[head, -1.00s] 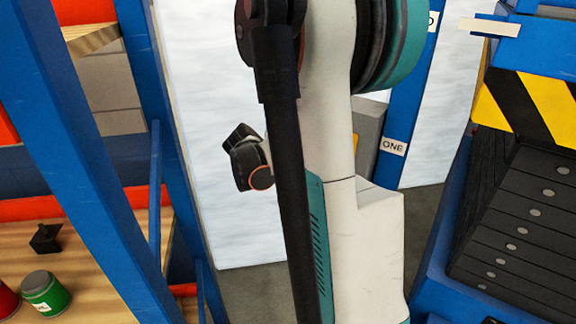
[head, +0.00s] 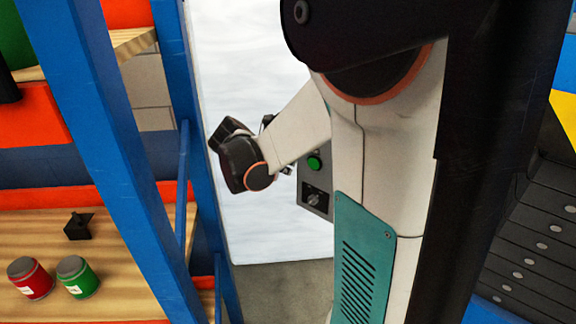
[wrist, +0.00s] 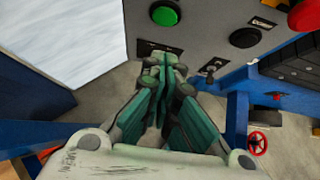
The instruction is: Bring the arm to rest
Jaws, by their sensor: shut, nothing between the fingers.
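My gripper (wrist: 165,70) shows in the wrist view with its green fingers together and nothing between them. Its tips are near the lower edge of a grey control panel (wrist: 205,42); whether they touch it I cannot tell. The panel carries a green button (wrist: 165,14), a black button (wrist: 245,37), a red button (wrist: 306,14) and a small lever (wrist: 211,69). In the head view, part of the panel shows with a green button (head: 314,162) and a dark switch (head: 316,198). My white arm with its dark joint (head: 247,165) is bent to the left; my fingers are hidden there.
A blue-framed shelf (head: 90,110) stands close on the left, with a red can (head: 30,278) and a green can (head: 77,277) on its wooden board. Dark slats with bolts (head: 530,250) lie on the right. A red handwheel (wrist: 257,143) is low at right.

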